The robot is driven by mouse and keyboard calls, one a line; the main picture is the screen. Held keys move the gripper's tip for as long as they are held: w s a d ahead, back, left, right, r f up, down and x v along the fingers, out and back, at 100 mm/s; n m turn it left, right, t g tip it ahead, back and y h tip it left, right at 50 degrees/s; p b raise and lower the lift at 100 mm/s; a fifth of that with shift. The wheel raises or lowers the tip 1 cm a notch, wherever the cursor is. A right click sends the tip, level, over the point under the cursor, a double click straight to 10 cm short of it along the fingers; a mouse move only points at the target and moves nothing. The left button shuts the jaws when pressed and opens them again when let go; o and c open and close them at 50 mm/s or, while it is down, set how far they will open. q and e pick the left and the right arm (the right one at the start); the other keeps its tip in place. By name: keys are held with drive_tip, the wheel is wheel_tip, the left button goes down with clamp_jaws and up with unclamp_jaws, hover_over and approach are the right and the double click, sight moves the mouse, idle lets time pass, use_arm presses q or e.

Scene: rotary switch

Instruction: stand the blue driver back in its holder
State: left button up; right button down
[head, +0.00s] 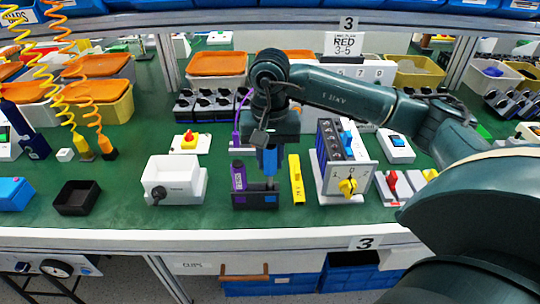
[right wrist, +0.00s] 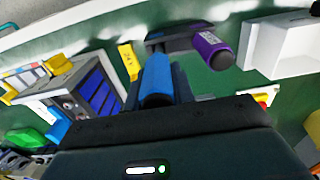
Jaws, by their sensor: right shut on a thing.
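The blue driver (head: 270,161) is upright in my right gripper (head: 270,150), handle between the fingers and shaft pointing down. In the right wrist view the blue handle (right wrist: 158,78) is between the two fingers (right wrist: 158,90). The dark holder (head: 256,202) stands on the green bench directly below the driver; it also shows in the right wrist view (right wrist: 178,44). The shaft reaches down to the holder's right part; I cannot tell whether its tip is inside a hole. A purple driver (head: 238,176) stands in the holder's left part. My left gripper is not in view.
A yellow block (head: 297,179) stands close right of the holder, with a rotary switch box (head: 347,170) with a yellow knob beyond it. A white box (head: 174,182) is to the left. The bench's front edge (head: 200,238) is close.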

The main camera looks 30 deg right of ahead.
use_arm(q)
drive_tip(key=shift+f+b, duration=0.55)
use_arm(e)
drive_tip(key=shift+f, duration=0.7)
drive_tip(key=shift+f+b, duration=0.85)
drive_tip(key=shift+f, duration=0.05)
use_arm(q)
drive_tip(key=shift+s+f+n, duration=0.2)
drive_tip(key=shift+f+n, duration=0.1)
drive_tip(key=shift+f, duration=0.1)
use_arm(e)
drive_tip(key=shift+f, duration=0.25)
drive_tip(key=shift+f+b, duration=0.35)
drive_tip(key=shift+b, duration=0.2)
drive_tip(key=shift+f, duration=0.25)
drive_tip(key=c, duration=1.5)
unclamp_jaws()
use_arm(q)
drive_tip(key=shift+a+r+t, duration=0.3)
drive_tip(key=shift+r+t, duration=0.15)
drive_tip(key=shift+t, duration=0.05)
use_arm(e)
drive_tip(key=o, duration=0.4)
